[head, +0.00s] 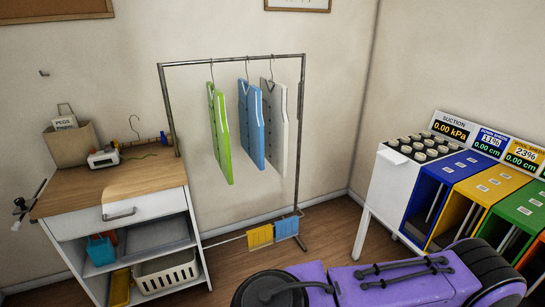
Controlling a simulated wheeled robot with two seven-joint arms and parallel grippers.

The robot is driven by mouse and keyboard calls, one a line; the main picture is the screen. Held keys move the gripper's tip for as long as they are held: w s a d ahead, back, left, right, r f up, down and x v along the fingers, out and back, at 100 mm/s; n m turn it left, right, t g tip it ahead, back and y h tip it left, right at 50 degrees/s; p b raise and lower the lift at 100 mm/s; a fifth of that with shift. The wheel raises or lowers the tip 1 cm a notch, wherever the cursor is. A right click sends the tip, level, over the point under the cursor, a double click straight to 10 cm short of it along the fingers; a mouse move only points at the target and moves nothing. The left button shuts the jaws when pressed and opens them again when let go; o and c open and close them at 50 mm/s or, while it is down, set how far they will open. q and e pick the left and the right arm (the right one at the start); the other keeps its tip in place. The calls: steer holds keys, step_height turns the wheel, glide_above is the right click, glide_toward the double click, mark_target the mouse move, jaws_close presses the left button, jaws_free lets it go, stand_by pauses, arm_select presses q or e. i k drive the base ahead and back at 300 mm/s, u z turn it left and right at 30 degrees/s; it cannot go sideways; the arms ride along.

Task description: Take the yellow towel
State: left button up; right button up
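The yellow towel (260,236) hangs folded over a low rail at the foot of the metal clothes rack, near the middle of the head view. A blue towel (286,227) hangs on the same rail just to its right, very close to it. Neither of my grippers can be made out in the head view, and nothing is seen touching the yellow towel.
Green, blue and white shirts hang from the rack (230,61) above. A wooden-topped cabinet (150,175) with a white basket (166,272) stands left. Coloured bins (440,188) stand right. A purple and black body (375,288) fills the lower front. Some floor (325,225) shows bare.

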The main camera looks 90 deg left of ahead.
mark_target(258, 237)
steer(key=u, duration=1)
steer(key=k, duration=0.65)
steer(key=u, duration=1.65)
steer(key=i, duration=1.65)
steer(key=u, duration=0.05)
steer(key=k, duration=0.45)
steer(key=z, duration=0.95)
steer(key=i, duration=0.9)
steer(key=u, duration=2.25)
